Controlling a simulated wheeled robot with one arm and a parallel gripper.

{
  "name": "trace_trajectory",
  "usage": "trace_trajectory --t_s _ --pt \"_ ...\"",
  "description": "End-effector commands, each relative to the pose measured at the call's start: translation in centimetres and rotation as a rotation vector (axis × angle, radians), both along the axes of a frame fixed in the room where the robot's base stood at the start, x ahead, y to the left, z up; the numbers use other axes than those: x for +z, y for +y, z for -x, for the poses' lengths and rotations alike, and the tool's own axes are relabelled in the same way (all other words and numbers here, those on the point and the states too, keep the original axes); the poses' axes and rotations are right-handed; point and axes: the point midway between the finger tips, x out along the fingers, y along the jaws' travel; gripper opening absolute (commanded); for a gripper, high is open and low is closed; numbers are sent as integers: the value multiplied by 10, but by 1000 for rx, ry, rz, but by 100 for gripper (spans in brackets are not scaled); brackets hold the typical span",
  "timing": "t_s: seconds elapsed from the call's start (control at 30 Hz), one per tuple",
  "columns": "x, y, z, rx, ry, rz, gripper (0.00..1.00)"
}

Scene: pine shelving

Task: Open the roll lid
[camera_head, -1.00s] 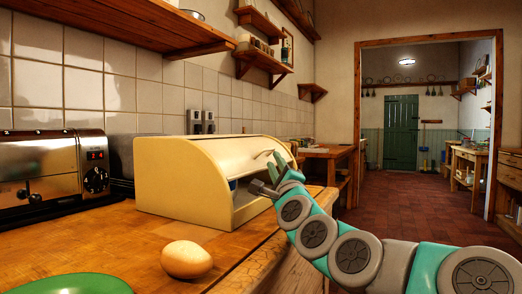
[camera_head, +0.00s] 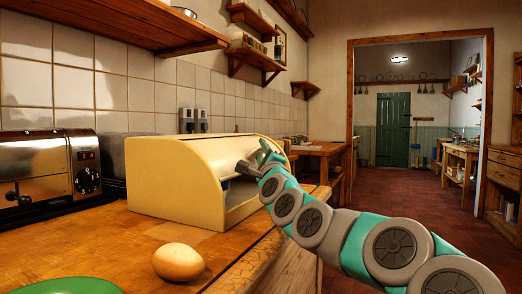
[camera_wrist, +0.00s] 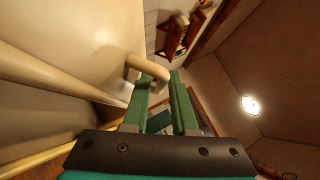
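The cream bread box (camera_head: 170,175) stands on the wooden counter, with its curved roll lid (camera_head: 222,153) facing right. A dark gap shows below the lid, so it stands partly raised; the box's inside is mostly hidden. My gripper (camera_head: 262,158) is at the front of the lid and blocks its handle in the head view. In the wrist view the curved cream handle (camera_wrist: 148,68) lies at the tips of my gripper (camera_wrist: 163,82). The two green fingers stand apart, with a gap between them. I cannot tell whether both touch the handle.
An egg (camera_head: 178,262) and a green dish (camera_head: 62,286) lie on the counter (camera_head: 120,235) in front of the box. A chrome toaster (camera_head: 40,170) stands at the left. Shelves hang above the box. The floor to the right is clear.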

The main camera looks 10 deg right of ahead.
Motion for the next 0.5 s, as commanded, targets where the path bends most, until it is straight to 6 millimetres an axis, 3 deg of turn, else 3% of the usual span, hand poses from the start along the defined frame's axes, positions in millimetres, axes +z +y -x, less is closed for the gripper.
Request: trace_trajectory --t_s 0.17,0.4,0.5 --pt "0 0 0 0 0 0 26" --pt "0 0 0 0 0 0 0" --pt "0 0 0 0 0 0 0"
